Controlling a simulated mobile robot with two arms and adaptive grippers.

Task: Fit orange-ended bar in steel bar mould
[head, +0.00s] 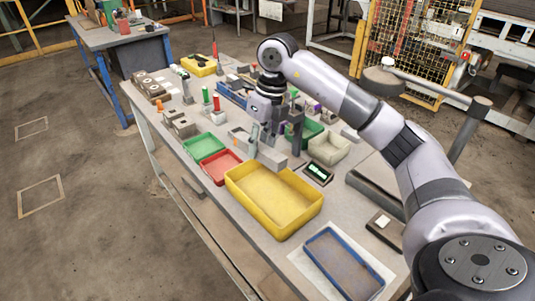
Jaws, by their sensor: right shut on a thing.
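My right gripper (256,140) points down over the middle of the workbench. It is shut on a grey bar (273,158), which appears to be the orange-ended bar. The bar is just behind the yellow tray's far edge, and a small orange patch shows to the left of the fingers. Whether the bar touches anything below is too small to tell. I cannot pick out the steel bar mould with certainty among the grey blocks around the gripper. My left gripper is not in view.
A large yellow tray (235,182), a red tray (208,178) and a green tray (192,151) stand near the gripper. A cream bin (340,155) is to the right. A blue-rimmed tray (306,246) lies in front.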

